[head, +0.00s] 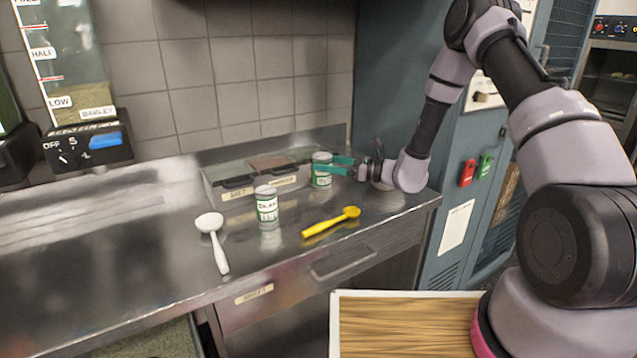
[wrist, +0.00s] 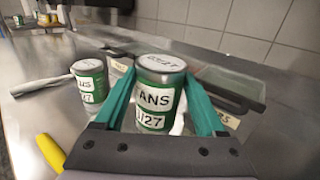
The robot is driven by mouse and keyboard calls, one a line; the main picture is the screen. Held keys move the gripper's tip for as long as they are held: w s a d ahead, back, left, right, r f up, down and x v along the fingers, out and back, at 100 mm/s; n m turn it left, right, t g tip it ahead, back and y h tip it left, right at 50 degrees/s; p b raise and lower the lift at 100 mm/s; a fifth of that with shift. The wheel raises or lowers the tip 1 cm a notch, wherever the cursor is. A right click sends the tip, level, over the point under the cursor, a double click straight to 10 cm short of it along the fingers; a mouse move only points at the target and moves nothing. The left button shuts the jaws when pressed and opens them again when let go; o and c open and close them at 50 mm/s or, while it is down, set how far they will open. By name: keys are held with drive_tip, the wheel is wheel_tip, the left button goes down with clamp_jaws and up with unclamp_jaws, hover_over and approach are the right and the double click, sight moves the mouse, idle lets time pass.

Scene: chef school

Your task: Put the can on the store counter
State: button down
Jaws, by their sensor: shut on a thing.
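A can with a green and white label (wrist: 155,98) stands between the teal fingers of my gripper (wrist: 165,105) in the wrist view, and the fingers are shut on its sides. In the head view the same can (head: 321,170) is at the back right of the steel counter (head: 150,250), with my gripper (head: 335,166) reaching it from the right. It looks upright, at or just above the counter; I cannot tell if its base touches. A second similar can (head: 267,206) stands upright on the counter, to the left and nearer; it also shows in the wrist view (wrist: 90,82).
A white spoon (head: 215,240) and a yellow spoon (head: 331,222) lie on the counter. A lidded container set (head: 262,174) stands against the tiled wall, beside the held can. A barley dispenser (head: 90,140) is at the left. The left part of the counter is clear.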

sight(328, 180)
drive_tip(key=shift+f, duration=2.6)
drive_tip(key=shift+f, duration=0.2)
unclamp_jaws()
drive_tip(key=shift+r, duration=0.1)
